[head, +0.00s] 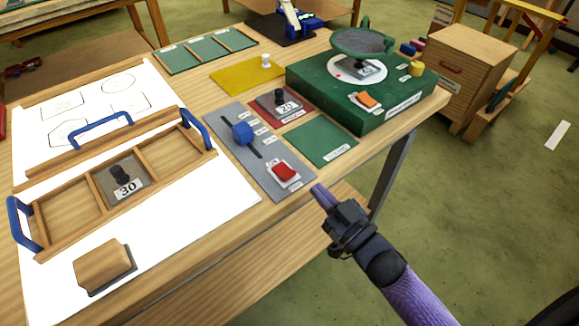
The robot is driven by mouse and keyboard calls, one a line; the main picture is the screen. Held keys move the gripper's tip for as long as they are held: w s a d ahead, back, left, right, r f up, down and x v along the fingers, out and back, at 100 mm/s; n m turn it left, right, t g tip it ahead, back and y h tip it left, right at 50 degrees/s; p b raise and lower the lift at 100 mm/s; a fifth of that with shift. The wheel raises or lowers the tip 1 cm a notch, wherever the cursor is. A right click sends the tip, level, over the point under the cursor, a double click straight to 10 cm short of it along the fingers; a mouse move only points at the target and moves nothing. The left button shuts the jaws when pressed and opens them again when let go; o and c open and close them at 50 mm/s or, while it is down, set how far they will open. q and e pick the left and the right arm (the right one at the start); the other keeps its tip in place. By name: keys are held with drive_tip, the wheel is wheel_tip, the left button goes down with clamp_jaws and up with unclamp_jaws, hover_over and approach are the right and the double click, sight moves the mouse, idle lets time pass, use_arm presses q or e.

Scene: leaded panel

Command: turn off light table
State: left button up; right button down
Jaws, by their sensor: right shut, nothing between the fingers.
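The light table (215,205) is the bright white panel at the left, with wooden strips across it. A grey control plate (215,118) lies along its right side, with a blue slider knob (242,133) and a red rocker switch (284,172) in a white surround. My right gripper (319,192) is shut and empty, with its purple fingertips just right of and below the red switch. It appears apart from the switch, beyond the table's front edge. My left gripper is not in view.
A wooden frame with blue handles (196,130) holds a dark weight marked 30 (120,175). A wooden block (103,266) sits on the white panel. A green box (370,100) with an orange switch (367,99) stands right. A green mat (322,140) lies beside the grey plate.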

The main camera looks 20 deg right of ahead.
drive_tip(key=r+b, duration=0.1)
drive_tip(key=b, duration=0.1)
hover_over(291, 181)
drive_tip(key=shift+w, duration=0.35)
wheel_tip(291, 181, down, 3)
drive_tip(key=shift+s+r+b, duration=0.15)
drive_tip(key=shift+b, duration=0.35)
drive_tip(key=shift+s+f, duration=0.15)
drive_tip(key=shift+f, duration=0.35)
